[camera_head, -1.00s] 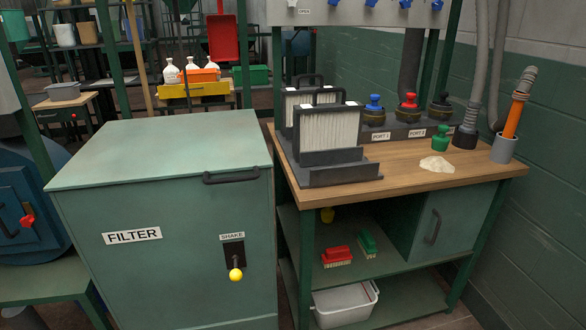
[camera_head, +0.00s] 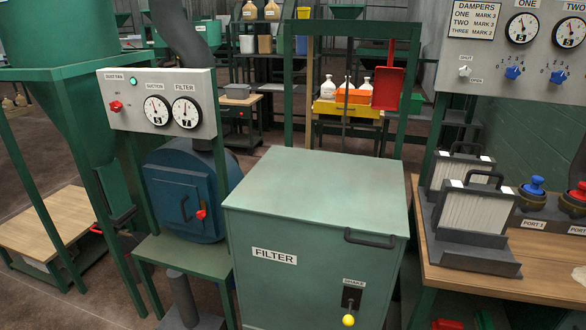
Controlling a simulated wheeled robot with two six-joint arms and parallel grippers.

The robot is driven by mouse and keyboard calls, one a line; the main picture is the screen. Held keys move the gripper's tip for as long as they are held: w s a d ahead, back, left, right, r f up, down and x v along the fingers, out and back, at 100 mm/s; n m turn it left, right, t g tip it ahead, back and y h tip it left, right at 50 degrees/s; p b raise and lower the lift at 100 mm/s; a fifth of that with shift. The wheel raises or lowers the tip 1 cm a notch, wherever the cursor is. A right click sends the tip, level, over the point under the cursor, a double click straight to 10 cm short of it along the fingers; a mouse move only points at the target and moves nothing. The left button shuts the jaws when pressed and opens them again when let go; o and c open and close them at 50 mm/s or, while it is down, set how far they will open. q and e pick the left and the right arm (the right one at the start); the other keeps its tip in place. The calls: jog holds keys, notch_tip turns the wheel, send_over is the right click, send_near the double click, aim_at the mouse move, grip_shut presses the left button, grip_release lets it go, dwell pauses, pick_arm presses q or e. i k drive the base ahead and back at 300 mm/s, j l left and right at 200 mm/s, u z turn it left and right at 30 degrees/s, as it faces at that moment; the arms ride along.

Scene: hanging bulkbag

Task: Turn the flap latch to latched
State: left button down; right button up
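A blue round drum housing (camera_head: 225,172) stands left of the filter cabinet in the head view. On its front is a square blue door flap (camera_head: 176,192) with a dark handle. A small red latch (camera_head: 201,214) sits at the lower right edge of the flap. I take this to be the flap latch; it is too small to tell its setting for sure. The flap looks closed. Neither of my grippers is in view.
The green filter cabinet (camera_head: 310,205) with a yellow-knobbed shake lever (camera_head: 348,320) stands close right of the drum. A gauge panel (camera_head: 165,105) on green posts overhangs it. A workbench (camera_head: 515,285) is at right.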

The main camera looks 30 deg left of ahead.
aim_at(200, 214)
jog(key=u, duration=1.55)
